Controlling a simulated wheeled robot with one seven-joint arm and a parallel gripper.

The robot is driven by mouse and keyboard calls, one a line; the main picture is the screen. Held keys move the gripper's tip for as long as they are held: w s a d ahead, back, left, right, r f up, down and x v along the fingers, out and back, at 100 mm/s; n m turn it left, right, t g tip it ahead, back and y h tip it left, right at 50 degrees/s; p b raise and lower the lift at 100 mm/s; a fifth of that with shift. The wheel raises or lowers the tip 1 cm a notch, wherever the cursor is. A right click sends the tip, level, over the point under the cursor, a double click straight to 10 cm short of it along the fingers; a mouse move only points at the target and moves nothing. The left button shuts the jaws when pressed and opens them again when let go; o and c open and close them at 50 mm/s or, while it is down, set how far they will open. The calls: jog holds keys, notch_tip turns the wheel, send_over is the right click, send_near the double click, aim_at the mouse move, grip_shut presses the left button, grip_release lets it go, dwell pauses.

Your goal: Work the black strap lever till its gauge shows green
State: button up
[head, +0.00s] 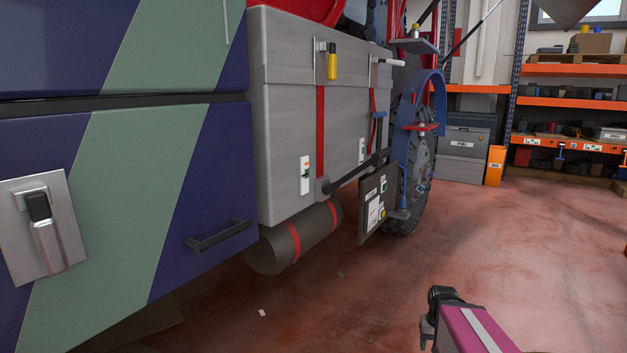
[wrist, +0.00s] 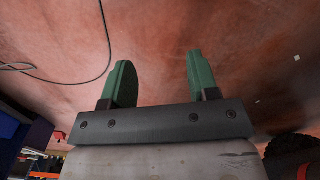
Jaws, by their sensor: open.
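A black strap lever (head: 352,174) sticks out at a slant from the lower front of a grey side box (head: 282,140), near the foot of a red strap (head: 320,130). A small white gauge (head: 305,175) with coloured marks is on the box just left of the lever; a second one (head: 361,151) is further right. The marks are too small to read surely. My gripper (wrist: 158,75) shows in the wrist view with two green fingers apart, empty, over the reddish floor. It is away from the lever, which the wrist view does not show.
A yellow-handled lever (head: 332,62), a white-handled lever (head: 388,61) and a blue lever (head: 379,115) are also on the box. A dark board (head: 378,203) and a wheel (head: 425,160) stand to its right. My purple arm link shows lower right. The floor (head: 340,295) ahead is mostly clear.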

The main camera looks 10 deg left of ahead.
jog(key=m+t+y, duration=0.4)
jog(key=t+y, duration=0.2)
jog(key=y, duration=1)
send_near(386, 154)
jog(key=x, duration=1)
jog(key=shift+w+a+f, duration=0.1)
jog(key=shift+w, duration=0.15)
